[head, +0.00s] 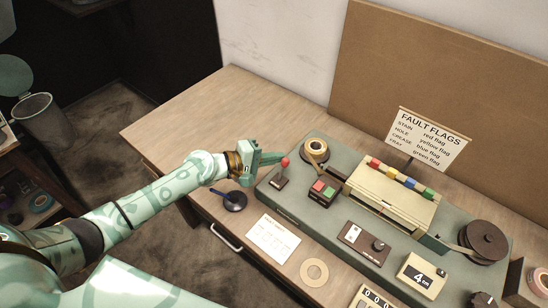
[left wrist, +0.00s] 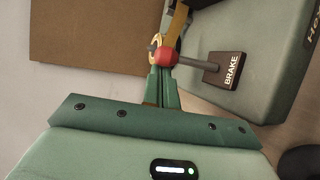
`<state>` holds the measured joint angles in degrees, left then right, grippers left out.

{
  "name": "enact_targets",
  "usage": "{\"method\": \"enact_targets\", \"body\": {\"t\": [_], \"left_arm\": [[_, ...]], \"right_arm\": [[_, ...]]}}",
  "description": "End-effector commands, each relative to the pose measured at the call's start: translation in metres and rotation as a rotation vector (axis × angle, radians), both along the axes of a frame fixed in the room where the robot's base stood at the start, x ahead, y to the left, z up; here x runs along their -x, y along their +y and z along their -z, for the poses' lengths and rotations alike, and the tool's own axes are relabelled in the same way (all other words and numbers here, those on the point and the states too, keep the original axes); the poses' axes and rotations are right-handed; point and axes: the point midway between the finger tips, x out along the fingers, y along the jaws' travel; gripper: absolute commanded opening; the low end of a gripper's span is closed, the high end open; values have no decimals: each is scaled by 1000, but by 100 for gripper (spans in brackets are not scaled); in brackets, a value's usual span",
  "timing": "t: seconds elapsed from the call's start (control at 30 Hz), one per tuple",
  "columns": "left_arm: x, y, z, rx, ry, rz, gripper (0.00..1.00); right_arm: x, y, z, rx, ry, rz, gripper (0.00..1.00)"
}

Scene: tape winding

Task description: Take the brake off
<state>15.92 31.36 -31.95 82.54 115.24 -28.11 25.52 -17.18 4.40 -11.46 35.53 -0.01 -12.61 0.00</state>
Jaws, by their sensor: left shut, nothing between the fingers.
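The brake lever is a grey rod with a red ball knob (head: 285,162) on a dark base marked BRAKE (head: 279,182), at the left end of the green-grey machine (head: 288,212). In the left wrist view the red knob (left wrist: 167,58) is right at my fingertips, with the rod running right to the BRAKE base (left wrist: 231,69). My left gripper (head: 278,158) is shut with nothing between its fingers. Its closed tips also show in the left wrist view (left wrist: 163,76), beside or touching the knob; I cannot tell which. My right gripper is not in view.
A tape roll (head: 316,150) sits behind the lever. A red and green button box (head: 322,192) is close at right. A dark blue round item (head: 234,201) and a paper card (head: 273,238) lie in front. The wooden table (head: 190,115) is clear at left.

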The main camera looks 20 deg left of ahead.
Motion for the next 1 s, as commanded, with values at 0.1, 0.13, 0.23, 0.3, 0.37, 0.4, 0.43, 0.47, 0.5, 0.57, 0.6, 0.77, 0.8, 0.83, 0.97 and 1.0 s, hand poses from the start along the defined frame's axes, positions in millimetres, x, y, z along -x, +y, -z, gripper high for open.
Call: {"method": "enact_targets", "body": {"t": [0.1, 0.13, 0.23, 0.3, 0.37, 0.4, 0.43, 0.47, 0.5, 0.57, 0.6, 0.77, 0.8, 0.83, 0.97, 1.0], "left_arm": [[0, 0, 0, 0, 0, 0, 0], [0, 0, 0, 0, 0, 0, 0], [0, 0, 0, 0, 0, 0, 0], [0, 0, 0, 0, 0, 0, 0], [0, 0, -1, 0, 0, 0, 0], [0, 0, -1, 0, 0, 0, 0], [0, 0, -1, 0, 0, 0, 0], [0, 0, -1, 0, 0, 0, 0], [0, 0, -1, 0, 0, 0, 0], [1, 1, -1, 0, 0, 0, 0], [1, 1, -1, 1, -1, 0, 0], [2, 1, -1, 0, 0, -1, 0], [3, 2, -1, 0, 0, -1, 0], [3, 2, -1, 0, 0, -1, 0], [6, 2, -2, -1, -1, 0, 0], [7, 3, -1, -1, 1, 0, 0]], "right_arm": [[0, 0, 1, -1, 1, 0, 36], [0, 0, 1, -1, 1, 0, 36], [1, 0, 2, -1, 1, -1, 36], [1, 0, 3, -1, 1, -1, 36], [1, 0, 3, 0, 2, -1, 36], [1, 0, 4, 0, 2, -1, 36], [1, 0, 4, 0, 2, -1, 36], [1, 0, 4, 0, 2, -1, 36], [1, 0, 4, 0, 2, -1, 36], [1, -1, 5, 1, 3, -1, 36], [1, -1, 5, 1, 3, -1, 36], [2, -3, 6, 3, 3, -2, 36], [2, -3, 7, 5, 4, -2, 36], [2, -3, 7, 5, 4, -2, 36], [2, -4, 9, 5, 5, -2, 36], [2, -4, 9, 5, 5, -2, 36]]}}
